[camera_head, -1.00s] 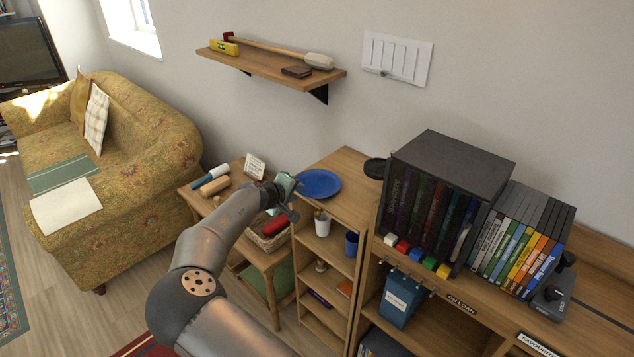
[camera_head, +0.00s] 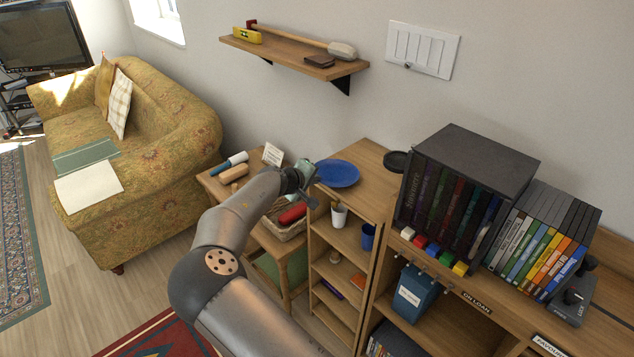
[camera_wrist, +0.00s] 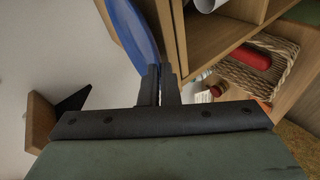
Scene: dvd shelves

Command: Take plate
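The blue plate (camera_head: 338,174) lies on top of the narrow wooden shelf unit, near its left side. My gripper (camera_head: 312,186) is at the plate's left edge in the head view. In the wrist view the plate (camera_wrist: 132,30) is seen steeply edge-on, running down to the fingertips. My gripper's two dark fingers (camera_wrist: 159,75) are close together with the plate's rim between them. The exact contact is partly hidden by the fingers.
A dark round dish (camera_head: 397,161) sits right of the plate, beside the black DVD case (camera_head: 470,180). A wicker basket (camera_head: 283,222) with a red item is below my gripper. A wall shelf (camera_head: 295,62) with a mallet hangs above.

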